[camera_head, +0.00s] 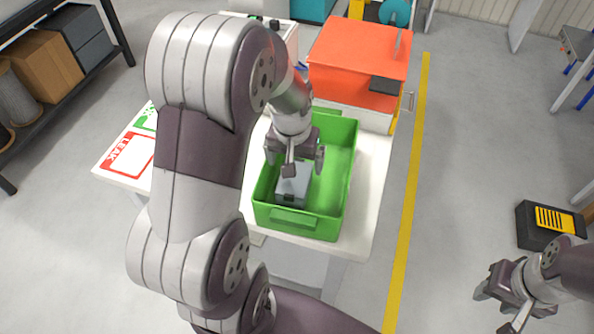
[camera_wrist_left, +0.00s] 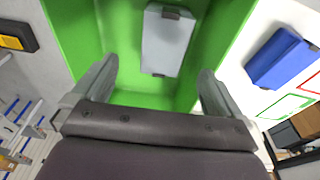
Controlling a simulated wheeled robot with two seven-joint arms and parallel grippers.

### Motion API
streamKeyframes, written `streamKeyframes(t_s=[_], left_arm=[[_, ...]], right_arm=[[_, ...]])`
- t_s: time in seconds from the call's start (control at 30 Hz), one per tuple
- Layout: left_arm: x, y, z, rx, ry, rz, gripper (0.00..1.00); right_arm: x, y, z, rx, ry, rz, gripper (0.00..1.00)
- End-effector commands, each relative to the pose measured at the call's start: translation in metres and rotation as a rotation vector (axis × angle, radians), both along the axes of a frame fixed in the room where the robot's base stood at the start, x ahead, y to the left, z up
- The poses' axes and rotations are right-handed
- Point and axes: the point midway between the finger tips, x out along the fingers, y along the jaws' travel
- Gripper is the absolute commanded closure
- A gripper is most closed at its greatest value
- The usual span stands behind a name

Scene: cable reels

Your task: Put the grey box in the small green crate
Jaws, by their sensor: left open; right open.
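The grey box (camera_head: 293,187) lies inside the small green crate (camera_head: 340,190), near the crate's front left part. The box also shows in the left wrist view (camera_wrist_left: 167,40), on the crate's green floor (camera_wrist_left: 150,98). My left gripper (camera_head: 295,165) is over the crate, just above the box in the head view, with its fingers apart. In the left wrist view my left gripper (camera_wrist_left: 155,85) is open and nothing is between its fingers. My right gripper (camera_head: 498,300) is open and empty at the lower right, away from the table.
The white table (camera_head: 372,190) bears the crate, with an orange box (camera_head: 355,60) behind it. LEAK sheets (camera_head: 127,157) lie at the left. A blue object (camera_wrist_left: 284,58) lies beside the crate. A black case (camera_head: 545,222) is on the floor at right.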

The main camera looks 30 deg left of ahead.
Motion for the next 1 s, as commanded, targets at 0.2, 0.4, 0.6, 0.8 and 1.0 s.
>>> streamKeyframes(t_s=[0.2,0.4,0.6,0.8,1.0], left_arm=[[-0.059,-0.075,0.010,-0.008,0.024,-0.248,0.00],[-0.081,-0.090,0.009,-0.008,0.030,-0.317,0.00],[-0.081,-0.089,0.009,-0.008,0.030,-0.314,0.00],[-0.080,-0.089,0.009,-0.009,0.030,-0.313,0.00],[-0.080,-0.089,0.009,-0.009,0.030,-0.313,0.00]], right_arm=[[0.000,0.000,0.000,0.000,0.000,0.000,0.57],[0.000,0.000,0.000,0.000,0.000,0.000,0.57],[0.000,0.000,0.000,0.000,0.000,0.000,0.57],[0.000,0.000,0.000,0.000,0.000,0.000,0.57],[0.000,0.000,0.000,0.000,0.000,0.000,0.57]])
